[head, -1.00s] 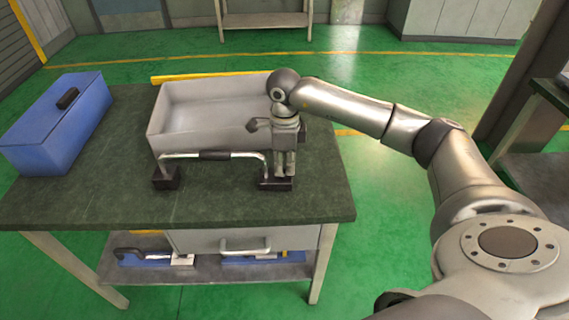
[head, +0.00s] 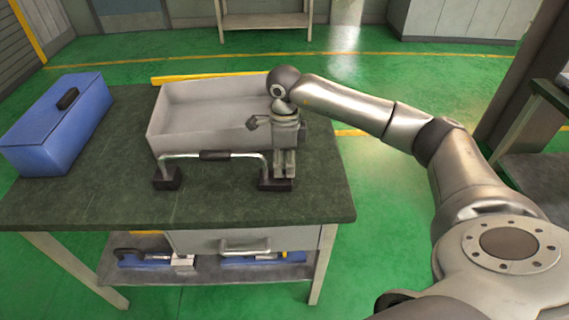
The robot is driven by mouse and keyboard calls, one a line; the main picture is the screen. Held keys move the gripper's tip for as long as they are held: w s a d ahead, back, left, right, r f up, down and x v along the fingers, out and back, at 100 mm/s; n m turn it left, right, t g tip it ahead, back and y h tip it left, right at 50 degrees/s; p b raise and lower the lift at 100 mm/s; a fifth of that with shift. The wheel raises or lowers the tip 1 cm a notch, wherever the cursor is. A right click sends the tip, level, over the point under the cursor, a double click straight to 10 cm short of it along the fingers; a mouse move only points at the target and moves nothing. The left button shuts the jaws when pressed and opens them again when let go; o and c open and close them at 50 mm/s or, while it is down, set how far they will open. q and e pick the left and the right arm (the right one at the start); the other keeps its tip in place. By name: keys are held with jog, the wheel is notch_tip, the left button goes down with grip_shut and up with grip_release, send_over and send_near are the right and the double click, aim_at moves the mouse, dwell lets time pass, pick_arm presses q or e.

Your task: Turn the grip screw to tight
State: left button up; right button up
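The heating element is a bent metal tube with a dark middle section (head: 214,155), standing on two black end blocks on the table in front of the grey tray. Its left block (head: 167,179) is in plain view. My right gripper (head: 285,174) points down over the right block (head: 276,185), its fingertips at or just above it. The two fingers look close together. The grip screw cannot be made out; the fingers may cover it. Whether they hold anything is too small to tell. My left gripper is out of view.
An open grey tray (head: 160,129) stands right behind the heating element, close to my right gripper. A blue toolbox (head: 45,135) is at the table's left. The dark table top (head: 110,205) is clear in front. Below are a drawer and a shelf with blue tools.

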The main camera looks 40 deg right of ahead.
aim_at(285, 168)
notch_tip(285, 168, up, 11)
dwell(0.3)
dwell(0.5)
